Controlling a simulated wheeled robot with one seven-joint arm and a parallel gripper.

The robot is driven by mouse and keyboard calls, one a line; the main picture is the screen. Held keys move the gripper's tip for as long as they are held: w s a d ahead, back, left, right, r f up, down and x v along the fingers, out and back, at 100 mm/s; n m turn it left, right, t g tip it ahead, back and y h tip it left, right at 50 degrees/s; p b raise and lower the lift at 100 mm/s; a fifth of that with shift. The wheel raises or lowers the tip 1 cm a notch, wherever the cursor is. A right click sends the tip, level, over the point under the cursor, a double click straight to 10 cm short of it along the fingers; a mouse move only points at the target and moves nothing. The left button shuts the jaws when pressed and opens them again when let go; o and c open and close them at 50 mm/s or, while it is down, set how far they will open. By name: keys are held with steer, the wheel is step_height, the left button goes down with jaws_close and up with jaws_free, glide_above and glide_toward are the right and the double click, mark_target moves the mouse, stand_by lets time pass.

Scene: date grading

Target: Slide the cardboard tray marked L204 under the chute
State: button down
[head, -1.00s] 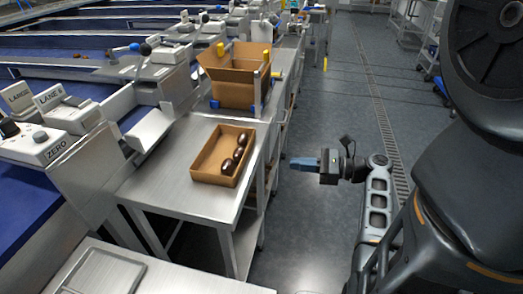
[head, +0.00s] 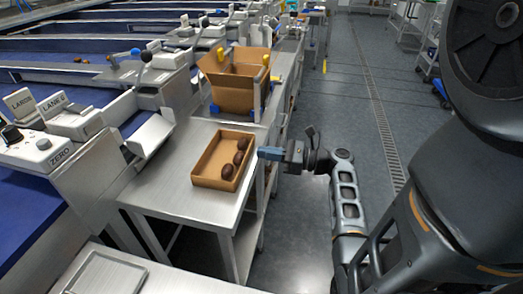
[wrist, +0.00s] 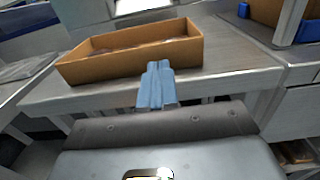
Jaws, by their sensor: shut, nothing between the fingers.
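The cardboard tray (head: 199,181) lies on the metal table below the chute (head: 151,134), to the chute's right, holding several dark dates (head: 240,157). No L204 mark is readable on it. My gripper (head: 262,153) is shut and empty, beside the tray's right wall in the head view. In the wrist view the tray (wrist: 150,62) fills the upper left, and my gripper's blue fingertips (wrist: 157,68) are together in front of its near wall. I cannot tell whether they touch it.
The metal table (head: 170,200) has bare room left of and in front of the tray. A larger open cardboard box (head: 232,98) stands behind, in a frame with blue and yellow corners. A lane console (head: 40,145) stands at the left.

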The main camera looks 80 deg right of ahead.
mark_target(251, 151)
steer(key=shift+w, duration=0.85)
steer(key=shift+w+p, duration=0.65)
steer(key=shift+w, duration=1.05)
steer(key=shift+s, duration=0.15)
